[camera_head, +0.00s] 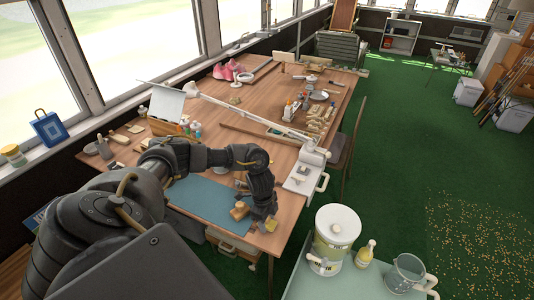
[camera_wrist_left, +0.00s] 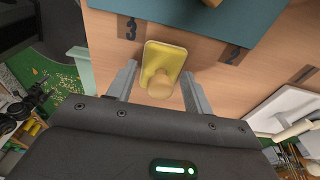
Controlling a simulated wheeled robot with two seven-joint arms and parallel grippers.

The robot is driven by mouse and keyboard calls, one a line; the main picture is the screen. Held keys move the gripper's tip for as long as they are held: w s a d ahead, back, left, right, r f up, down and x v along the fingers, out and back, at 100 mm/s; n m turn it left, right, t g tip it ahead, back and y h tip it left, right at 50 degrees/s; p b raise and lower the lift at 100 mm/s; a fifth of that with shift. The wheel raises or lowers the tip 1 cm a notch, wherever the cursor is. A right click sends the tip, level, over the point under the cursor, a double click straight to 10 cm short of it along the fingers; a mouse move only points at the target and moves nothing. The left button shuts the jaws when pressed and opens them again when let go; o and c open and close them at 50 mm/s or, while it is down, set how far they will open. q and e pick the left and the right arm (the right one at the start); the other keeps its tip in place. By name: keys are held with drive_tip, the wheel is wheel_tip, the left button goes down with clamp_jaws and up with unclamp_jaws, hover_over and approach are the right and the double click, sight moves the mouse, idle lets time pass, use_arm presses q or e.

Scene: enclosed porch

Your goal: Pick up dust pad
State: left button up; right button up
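The dust pad, a yellow rectangular pad with a round tan knob, lies on the wooden table beside the teal mat in the left wrist view (camera_wrist_left: 165,58). In the head view a small yellow part of it (camera_head: 271,224) shows at the table's near edge, beside my gripper. My left gripper (camera_wrist_left: 158,69) is open and empty, with one finger on each side of the pad. It also shows in the head view (camera_head: 263,212), pointing down over the table edge. I cannot tell how high the fingertips are above the table. My right gripper is not in view.
A wooden block-like item (camera_head: 239,210) sits on the teal mat (camera_head: 205,197).

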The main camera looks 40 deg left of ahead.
use_arm(q)
drive_tip(key=c, duration=0.7)
drive_tip(key=shift+o, duration=0.2)
drive_tip(key=shift+w+r, duration=0.1)
drive_tip(key=shift+r, duration=0.45)
drive_tip(key=s+a+r+b, duration=0.1)
drive_tip(key=s+r, duration=1.1)
drive_tip(key=s, duration=0.2)
drive_tip(key=shift+b, duration=0.4)
